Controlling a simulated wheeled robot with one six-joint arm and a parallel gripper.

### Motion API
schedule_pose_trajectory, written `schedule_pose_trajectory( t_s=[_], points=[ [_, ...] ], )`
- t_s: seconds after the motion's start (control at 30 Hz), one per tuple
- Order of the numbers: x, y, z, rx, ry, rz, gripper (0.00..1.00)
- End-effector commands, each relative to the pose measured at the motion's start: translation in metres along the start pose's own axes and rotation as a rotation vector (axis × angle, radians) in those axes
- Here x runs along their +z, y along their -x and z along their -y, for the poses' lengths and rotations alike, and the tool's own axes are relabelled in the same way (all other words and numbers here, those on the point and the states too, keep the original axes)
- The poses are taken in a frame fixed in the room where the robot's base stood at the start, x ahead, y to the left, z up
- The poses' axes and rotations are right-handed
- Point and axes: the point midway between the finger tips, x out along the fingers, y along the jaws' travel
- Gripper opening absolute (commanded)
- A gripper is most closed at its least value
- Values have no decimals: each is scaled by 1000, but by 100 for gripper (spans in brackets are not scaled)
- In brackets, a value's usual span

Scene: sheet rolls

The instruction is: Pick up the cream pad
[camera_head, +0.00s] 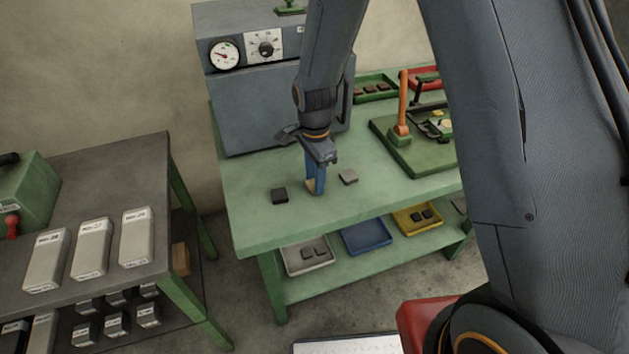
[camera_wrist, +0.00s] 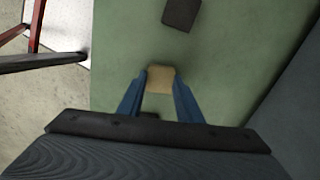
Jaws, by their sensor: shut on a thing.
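The cream pad (camera_wrist: 160,78) is a small pale square block between the blue fingertips of my gripper (camera_wrist: 160,90) in the wrist view. In the head view the gripper (camera_head: 315,187) points down over the green table, and a sliver of the cream pad (camera_head: 310,186) shows beside its fingers. The fingers are shut on the pad. I cannot tell whether the pad touches the tabletop or is just above it.
A dark pad (camera_head: 279,195) lies left of the gripper and a grey pad (camera_head: 348,177) lies right of it on the green table (camera_head: 255,225). A grey oven-like machine (camera_head: 255,105) stands behind. A green board with an orange-handled press (camera_head: 402,120) is at the right.

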Motion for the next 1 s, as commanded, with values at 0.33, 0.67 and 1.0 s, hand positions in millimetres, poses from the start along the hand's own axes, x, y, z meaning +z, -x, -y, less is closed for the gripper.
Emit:
schedule_pose_trajectory(
  t_s=[0.33,0.67,1.0],
  points=[
    [0,41,2,-4,0,0,11],
    [0,89,1,-2,0,0,11],
    [0,98,0,0,0,0,11]
  ],
)
